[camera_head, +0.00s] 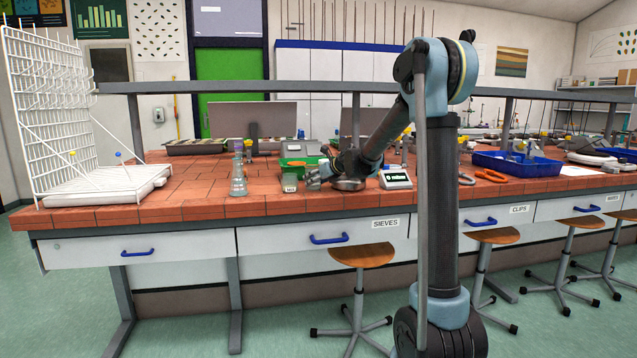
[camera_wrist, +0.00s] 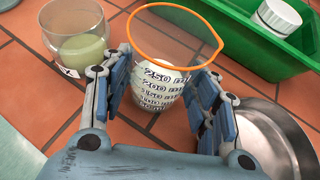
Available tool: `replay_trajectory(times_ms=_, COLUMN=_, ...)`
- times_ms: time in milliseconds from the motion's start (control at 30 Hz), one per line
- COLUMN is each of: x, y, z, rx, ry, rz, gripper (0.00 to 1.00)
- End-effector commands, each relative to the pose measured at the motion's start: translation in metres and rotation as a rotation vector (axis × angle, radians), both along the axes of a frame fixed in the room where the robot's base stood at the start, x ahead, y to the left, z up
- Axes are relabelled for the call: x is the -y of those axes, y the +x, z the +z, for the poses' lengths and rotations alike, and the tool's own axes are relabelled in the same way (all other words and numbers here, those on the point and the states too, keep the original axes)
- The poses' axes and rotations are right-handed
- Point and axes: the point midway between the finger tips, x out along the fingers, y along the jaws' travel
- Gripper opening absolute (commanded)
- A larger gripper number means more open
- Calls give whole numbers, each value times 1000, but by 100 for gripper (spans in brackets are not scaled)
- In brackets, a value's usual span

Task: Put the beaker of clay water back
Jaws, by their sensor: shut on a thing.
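My gripper (camera_wrist: 158,100) is shut on a clear beaker with an orange rim (camera_wrist: 172,60) and black volume marks; one finger is on each side of it. Its lower part looks pale, but I cannot tell clearly what is inside. In the head view my gripper (camera_head: 319,178) is low over the bench, and the beaker is too small and hidden to make out well. A separate glass with cloudy yellow-green liquid (camera_wrist: 82,45) and a white label stands at the left in the wrist view. It also shows in the head view (camera_head: 290,184), near the bench's front edge.
A round metal dish (camera_wrist: 262,140) is close at the right of my gripper. A green tray (camera_wrist: 262,55) holding a white round item is behind.

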Motion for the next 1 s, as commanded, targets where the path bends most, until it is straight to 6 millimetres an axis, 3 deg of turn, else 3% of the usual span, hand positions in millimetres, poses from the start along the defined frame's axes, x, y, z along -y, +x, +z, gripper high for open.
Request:
replay_trajectory(times_ms=233, x=0, y=0, z=-1, rx=0, ry=0, rz=0, gripper=21)
replay_trajectory(times_ms=267, x=0, y=0, z=-1, rx=0, ry=0, rz=0, gripper=59)
replay_trajectory(times_ms=333, x=0, y=0, z=-1, rx=0, ry=0, rz=0, gripper=75)
replay_trajectory(times_ms=767, x=1, y=-1, z=1, rx=0, ry=0, rz=0, gripper=75)
replay_trajectory(times_ms=1000, x=15, y=-17, z=13, rx=-1, ry=1, rz=-2, gripper=75)
